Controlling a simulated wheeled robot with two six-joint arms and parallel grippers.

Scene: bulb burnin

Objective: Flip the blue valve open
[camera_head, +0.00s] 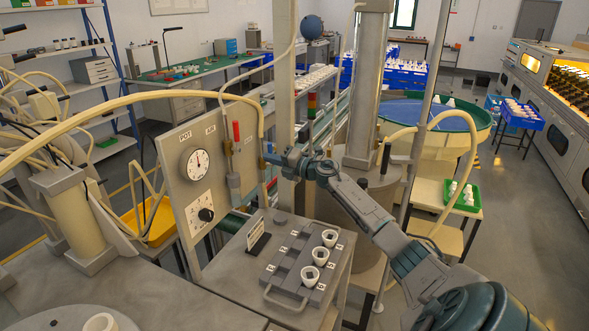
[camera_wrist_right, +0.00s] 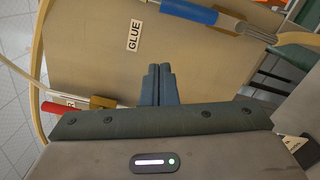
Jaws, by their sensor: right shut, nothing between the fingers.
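The blue valve handle (camera_wrist_right: 188,12) crosses the top edge of the right wrist view, partly cut off, with a grey fitting at its right end. In the head view it is hard to make out near my gripper. My right gripper (camera_head: 271,156) reaches the right edge of the upright panel (camera_head: 187,188). In the right wrist view its fingers (camera_wrist_right: 161,70) are shut and empty, pointing at the blue handle, with a visible gap in the picture between them. The GLUE label (camera_wrist_right: 134,36) is beside the handle. My left gripper is out of view.
A red valve handle (camera_head: 236,131) stands upright left of my gripper. A gauge (camera_head: 196,163) and a black knob (camera_head: 206,214) are on the panel. A cream hose (camera_head: 130,98) arches over it. A grey fixture with white cups (camera_head: 310,275) stands in front.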

